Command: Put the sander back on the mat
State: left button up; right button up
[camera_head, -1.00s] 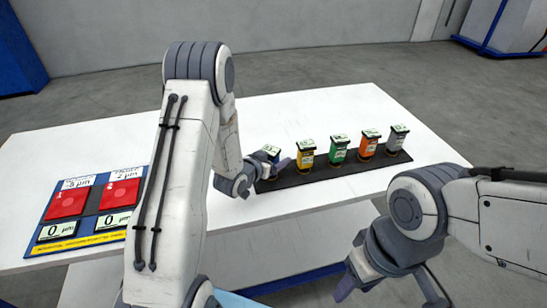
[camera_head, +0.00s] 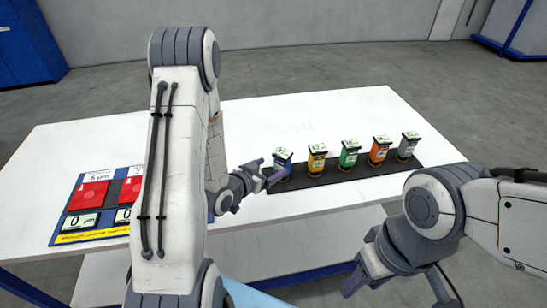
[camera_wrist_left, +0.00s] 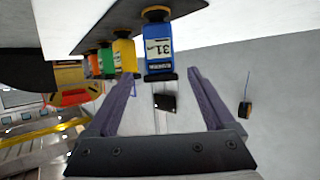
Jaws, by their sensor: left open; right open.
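A blue sander (camera_head: 283,160) stands upright at the left end of the black mat (camera_head: 345,174), in a row with a yellow (camera_head: 317,160), a green (camera_head: 349,155), an orange (camera_head: 379,151) and a grey sander (camera_head: 407,147). My left gripper (camera_head: 267,172) is open and empty just to the left of the blue sander. In the left wrist view the blue sander (camera_wrist_left: 158,45) is just beyond the open fingertips (camera_wrist_left: 162,77), apart from them. My right gripper (camera_head: 396,288) is open and empty in front of the table, low at the right.
The mat lies on a white table (camera_head: 270,120). At the table's left is a panel with red pads (camera_head: 90,194) and displays (camera_head: 80,221), partly hidden by my left arm. Blue cabinets stand at the back left (camera_head: 30,45) and back right. The table behind the row is clear.

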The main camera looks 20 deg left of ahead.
pick_arm(q)
jog(key=s+d+r+m+g+p, duration=0.2)
jog(key=s+d+r+g, duration=0.15)
jog(key=d, duration=0.35)
jog(key=s+d+r+m+g+p, duration=0.1)
jog(key=s+d+r+m+g, duration=0.1)
jog(key=d+r+g, duration=0.3)
jog(key=s+d+r+g, duration=0.2)
jog(key=s+d+r, duration=0.1)
jog(key=s, duration=0.8)
jog(key=s+d+r+m+g+y, duration=0.1)
jog(key=s+d+r+g, duration=0.2)
jog(key=s, duration=0.8)
jog(key=shift+s+d+r+y, duration=0.3)
jog(key=shift+d+r, duration=0.1)
jog(key=shift+r, duration=0.45)
